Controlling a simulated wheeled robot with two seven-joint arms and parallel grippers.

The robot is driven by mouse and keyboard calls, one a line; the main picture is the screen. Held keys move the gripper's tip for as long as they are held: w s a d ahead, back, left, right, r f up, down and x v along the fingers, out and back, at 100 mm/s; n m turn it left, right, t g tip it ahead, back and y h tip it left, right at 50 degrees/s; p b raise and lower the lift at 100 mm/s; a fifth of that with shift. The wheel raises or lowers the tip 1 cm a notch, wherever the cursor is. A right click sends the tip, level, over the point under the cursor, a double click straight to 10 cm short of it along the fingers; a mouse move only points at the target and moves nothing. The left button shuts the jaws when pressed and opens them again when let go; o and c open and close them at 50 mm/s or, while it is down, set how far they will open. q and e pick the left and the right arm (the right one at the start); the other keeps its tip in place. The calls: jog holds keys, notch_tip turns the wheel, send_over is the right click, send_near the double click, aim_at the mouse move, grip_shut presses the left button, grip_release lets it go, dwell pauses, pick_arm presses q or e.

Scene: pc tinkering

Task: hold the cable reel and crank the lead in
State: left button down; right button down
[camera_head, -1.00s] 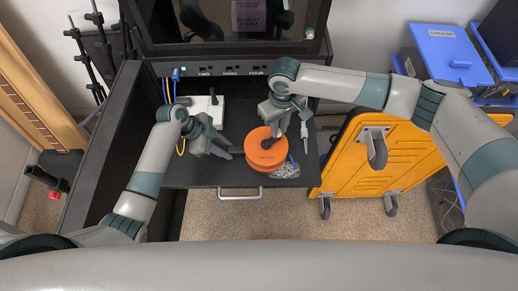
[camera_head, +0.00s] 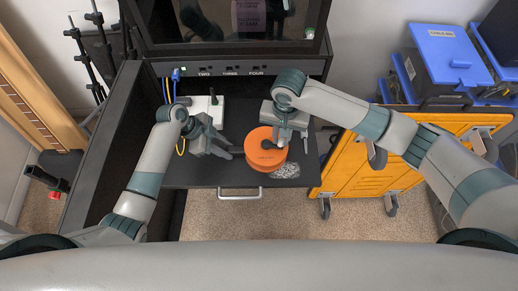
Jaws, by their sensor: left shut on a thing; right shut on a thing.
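An orange cable reel (camera_head: 263,156) sits on the black shelf (camera_head: 200,172) towards its right side. My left gripper (camera_head: 238,152) comes in from the left and is shut at the reel's left side, on its dark handle. My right gripper (camera_head: 279,144) is above the reel's right part and is shut on the reel's crank, which is mostly hidden under the gripper. The lead itself cannot be made out for sure.
An orange cart (camera_head: 365,170) and blue boxes (camera_head: 445,55) stand at right.

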jog(key=c, duration=1.6)
grip_release()
jog(key=shift+s+m, duration=0.15)
jog(key=shift+m, duration=0.15)
jog(key=shift+r, duration=2.25)
notch_tip(320, 180, up, 12)
pick_arm(q)
jog(key=c, duration=1.4)
grip_release()
jog(key=shift+o, duration=0.2)
